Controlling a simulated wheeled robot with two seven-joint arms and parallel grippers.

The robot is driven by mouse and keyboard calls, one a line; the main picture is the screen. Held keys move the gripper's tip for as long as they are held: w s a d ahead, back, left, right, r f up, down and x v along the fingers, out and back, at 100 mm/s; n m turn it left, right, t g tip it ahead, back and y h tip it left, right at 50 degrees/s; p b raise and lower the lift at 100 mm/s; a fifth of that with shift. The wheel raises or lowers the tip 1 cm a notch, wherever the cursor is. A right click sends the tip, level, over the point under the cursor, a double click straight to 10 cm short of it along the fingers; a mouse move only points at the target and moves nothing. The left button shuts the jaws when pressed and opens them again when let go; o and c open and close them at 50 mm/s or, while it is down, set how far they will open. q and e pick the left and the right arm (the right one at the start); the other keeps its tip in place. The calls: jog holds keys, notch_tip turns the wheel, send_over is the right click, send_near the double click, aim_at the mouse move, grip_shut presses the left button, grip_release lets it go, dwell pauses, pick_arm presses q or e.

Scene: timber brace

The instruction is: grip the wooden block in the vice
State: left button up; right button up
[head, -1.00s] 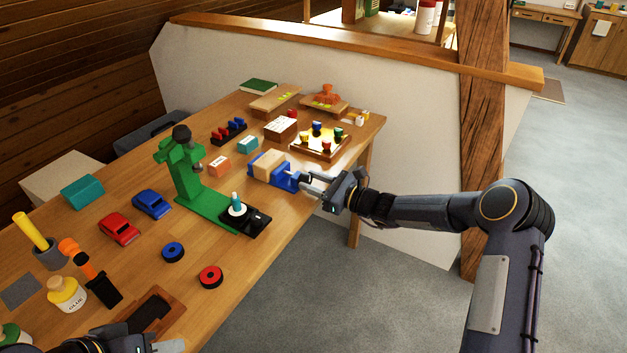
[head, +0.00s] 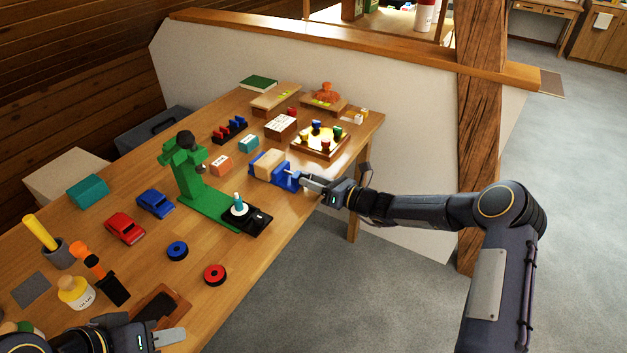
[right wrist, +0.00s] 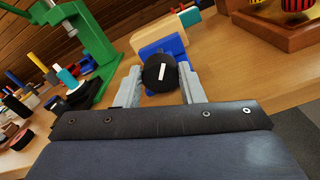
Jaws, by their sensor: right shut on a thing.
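The blue vice (head: 287,179) stands near the right edge of the workbench. The pale wooden block (head: 268,163) sits between its jaws; it also shows in the right wrist view (right wrist: 163,29). I cannot tell whether both jaws touch the block. My right gripper (head: 308,184) is at the vice's front end. In the right wrist view its fingers are shut on the black round knob (right wrist: 159,73), which has a white mark tilted slightly from upright. My left gripper (head: 168,338) is low at the left, over the bench's near edge, away from the vice; its finger gap is unclear.
A green press (head: 190,180) stands left of the vice, with a black base plate (head: 249,222) in front. A wooden tray (head: 321,146) with coloured pegs is behind the vice. Floor is open right of the bench.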

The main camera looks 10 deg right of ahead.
jog(key=o, duration=1)
jog(key=shift+d, duration=0.1)
jog(key=v, duration=0.7)
jog(key=shift+s+d, duration=0.2)
jog(key=shift+s, duration=0.05)
